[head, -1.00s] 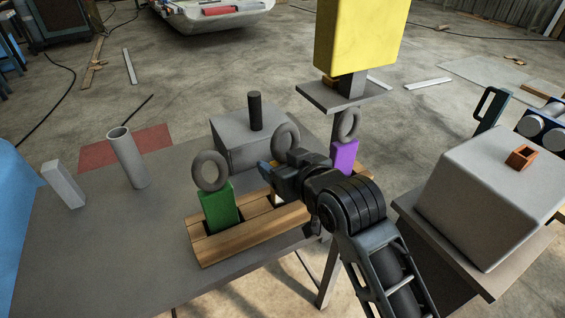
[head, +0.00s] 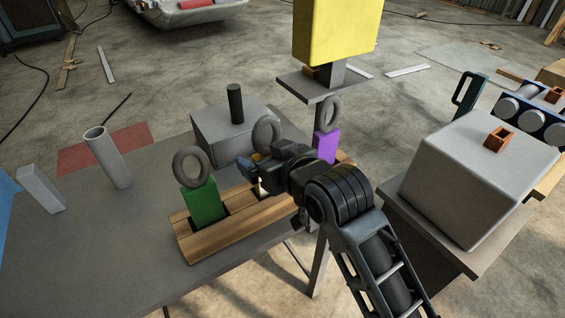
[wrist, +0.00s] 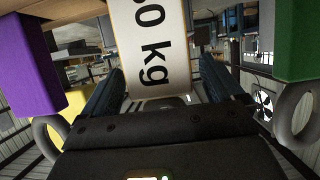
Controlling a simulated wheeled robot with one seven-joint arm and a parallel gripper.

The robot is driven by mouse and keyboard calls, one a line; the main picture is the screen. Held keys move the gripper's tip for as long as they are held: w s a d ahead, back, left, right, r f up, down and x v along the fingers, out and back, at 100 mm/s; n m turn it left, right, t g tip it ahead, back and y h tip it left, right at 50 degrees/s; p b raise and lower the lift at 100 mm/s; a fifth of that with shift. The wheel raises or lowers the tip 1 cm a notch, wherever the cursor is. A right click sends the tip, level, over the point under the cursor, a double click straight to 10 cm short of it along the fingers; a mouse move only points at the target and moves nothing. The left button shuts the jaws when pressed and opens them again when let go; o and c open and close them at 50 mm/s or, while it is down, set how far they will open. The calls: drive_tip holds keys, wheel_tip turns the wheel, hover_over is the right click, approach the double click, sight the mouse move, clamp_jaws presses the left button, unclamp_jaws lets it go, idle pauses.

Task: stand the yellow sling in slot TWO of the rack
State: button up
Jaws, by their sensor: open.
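The yellow sling (head: 257,157) is mostly hidden behind my gripper in the head view. Its grey ring (head: 267,131) shows above, and a bright strip shows below, down at the middle of the wooden rack (head: 240,229). It looks upright there; its lower end is hidden. In the wrist view, its white face marked "kg" (wrist: 158,50) lies between my fingers. My gripper (head: 254,172) is open around it; a gap shows on the right side in the wrist view (wrist: 165,88). No slot numbers are legible.
The green sling (head: 203,203) stands close on the left of the rack, the purple one (head: 326,146) on the right. A grey box with a post (head: 227,135) is behind. A leaning grey tube (head: 107,160) and small block (head: 40,188) stand left. The front-left tabletop is clear.

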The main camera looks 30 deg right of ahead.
drive_tip(key=v, duration=1.1)
drive_tip(key=shift+r, duration=0.1)
drive_tip(key=s+f, duration=0.2)
drive_tip(key=s, duration=1.2)
drive_tip(key=s+f+t, duration=0.1)
drive_tip(key=s+f, duration=0.2)
drive_tip(key=s, duration=1.2)
drive_tip(key=shift+s+f, duration=0.25)
drive_tip(key=shift+f, duration=0.05)
